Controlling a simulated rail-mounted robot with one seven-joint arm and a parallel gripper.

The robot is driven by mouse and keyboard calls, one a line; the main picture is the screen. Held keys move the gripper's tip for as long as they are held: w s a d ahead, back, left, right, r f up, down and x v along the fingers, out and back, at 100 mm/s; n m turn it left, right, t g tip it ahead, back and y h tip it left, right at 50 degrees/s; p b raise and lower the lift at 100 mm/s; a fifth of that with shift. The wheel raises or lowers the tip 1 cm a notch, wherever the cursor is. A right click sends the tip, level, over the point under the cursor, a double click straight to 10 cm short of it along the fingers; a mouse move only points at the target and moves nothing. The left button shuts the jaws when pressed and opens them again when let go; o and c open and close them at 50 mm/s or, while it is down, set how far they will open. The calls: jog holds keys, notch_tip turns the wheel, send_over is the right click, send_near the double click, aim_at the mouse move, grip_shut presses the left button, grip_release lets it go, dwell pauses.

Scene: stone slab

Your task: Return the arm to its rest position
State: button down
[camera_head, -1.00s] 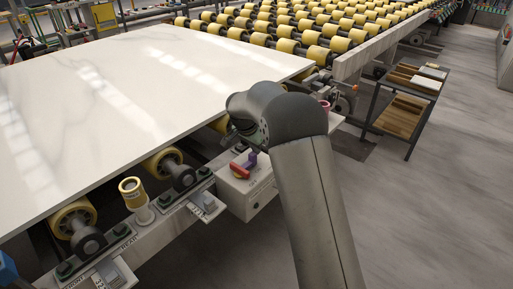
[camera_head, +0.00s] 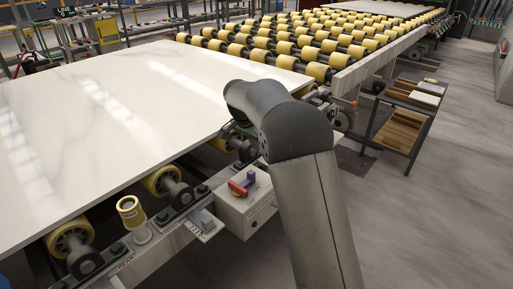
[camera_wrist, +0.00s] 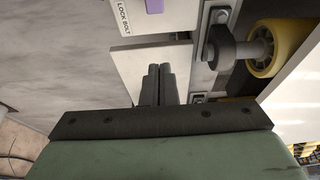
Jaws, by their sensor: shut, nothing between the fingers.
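My arm rises from the bottom of the head view and bends at a dark elbow (camera_head: 290,118) beside the right edge of the pale stone slab (camera_head: 125,105). My gripper is hidden behind the arm in that view. In the wrist view my gripper (camera_wrist: 157,72) has its two dark fingers together, with nothing between them. The fingers show against a light panel, with a yellow roller (camera_wrist: 282,45) to their right. The slab lies flat on the rollers.
A grey control box (camera_head: 246,212) with a red handle (camera_head: 238,188) and a purple knob sits below the slab edge. A yellow-topped post (camera_head: 131,212) stands to its left. A dark shelf cart (camera_head: 405,118) stands right. Open floor (camera_head: 430,215) lies at lower right.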

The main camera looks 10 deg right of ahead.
jog(key=s+d+r+n+y+p, duration=0.1)
jog(key=s+r+n+p, duration=0.2)
jog(key=s, duration=0.4)
jog(key=s+d+r+n+g+p, duration=0.15)
jog(key=s+r, duration=0.25)
jog(key=s, duration=0.4)
jog(key=s+d+r+n+y+p, duration=0.1)
jog(key=s+r+p, duration=0.25)
jog(key=s, duration=0.35)
jog(key=s+n+y+p, duration=0.1)
jog(key=s+n+p, duration=0.3)
jog(key=s, duration=1.6)
jog(key=shift+s+d+f+n+g, duration=0.2)
jog(key=shift+n+g, duration=0.15)
notch_tip(320, 180, down, 10)
jog(key=d+b, duration=0.1)
jog(key=b, duration=0.8)
jog(key=shift+d, duration=0.25)
